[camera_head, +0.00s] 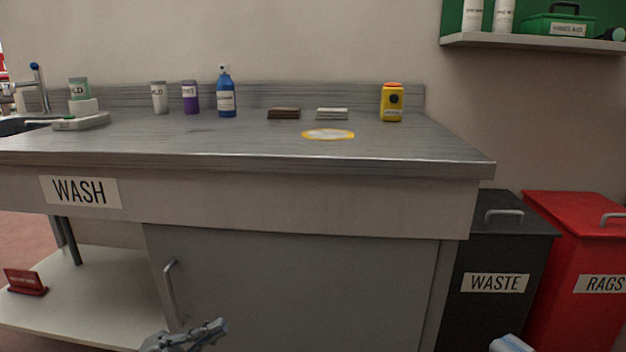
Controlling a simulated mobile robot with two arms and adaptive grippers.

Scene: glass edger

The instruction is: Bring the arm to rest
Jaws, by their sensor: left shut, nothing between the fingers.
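My left gripper (205,332) shows at the bottom edge of the head view, low in front of the grey cabinet door. It is shut and empty, and the picture's lower edge cuts off its arm. It appears clear of the wash counter (230,145), whose top lies well above it in the picture. My right gripper is not in view.
The cabinet handle (169,290) is close to my left gripper. A black waste bin (497,265) and red rags bin (580,265) stand right.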

